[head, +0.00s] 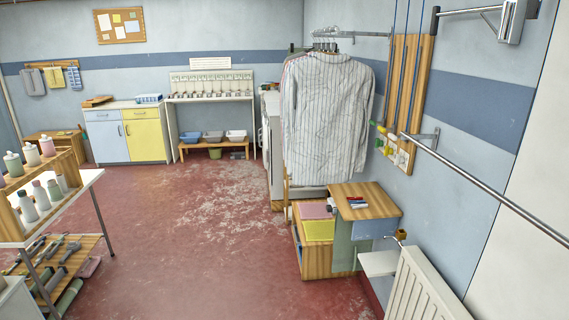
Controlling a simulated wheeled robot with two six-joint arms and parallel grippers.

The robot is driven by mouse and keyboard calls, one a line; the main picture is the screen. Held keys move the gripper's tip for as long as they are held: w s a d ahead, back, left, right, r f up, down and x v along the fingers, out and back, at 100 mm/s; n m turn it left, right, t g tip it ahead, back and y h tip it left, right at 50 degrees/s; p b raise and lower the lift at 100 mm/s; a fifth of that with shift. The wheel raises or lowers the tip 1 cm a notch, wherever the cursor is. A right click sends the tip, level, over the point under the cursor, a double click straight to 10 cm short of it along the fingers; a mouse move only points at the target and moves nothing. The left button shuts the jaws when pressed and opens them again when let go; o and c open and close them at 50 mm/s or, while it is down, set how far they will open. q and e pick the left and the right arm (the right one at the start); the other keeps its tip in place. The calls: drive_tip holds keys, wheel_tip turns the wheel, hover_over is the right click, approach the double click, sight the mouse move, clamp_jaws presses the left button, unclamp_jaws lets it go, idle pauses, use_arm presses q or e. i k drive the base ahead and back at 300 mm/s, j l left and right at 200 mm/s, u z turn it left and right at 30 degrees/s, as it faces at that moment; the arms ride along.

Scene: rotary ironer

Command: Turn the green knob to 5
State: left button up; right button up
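I cannot make out a green knob or a numbered dial for certain in the head view. Small green and yellow parts (381,131) show on the right wall beside the wooden board, too small to tell what they are. A small brass-coloured fitting (401,235) sits above the white radiator at the lower right; it does not look green. Neither of my grippers is in view.
A striped shirt (326,110) hangs from a wall rail at centre right. Below it stands a wooden-topped cabinet (366,200). The radiator (425,290) is at the lower right. A shelf with bottles (40,195) is at left. The red floor (190,230) between is open.

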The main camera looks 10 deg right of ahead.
sight(379, 143)
drive_tip(key=i+j+z, duration=0.2)
drive_tip(key=i, duration=1.4)
drive_tip(key=i+l+z, duration=0.1)
drive_tip(key=i+z, duration=0.7)
drive_tip(key=i, duration=0.15)
drive_tip(key=i+j+z, duration=0.35)
drive_tip(key=i+l, duration=0.1)
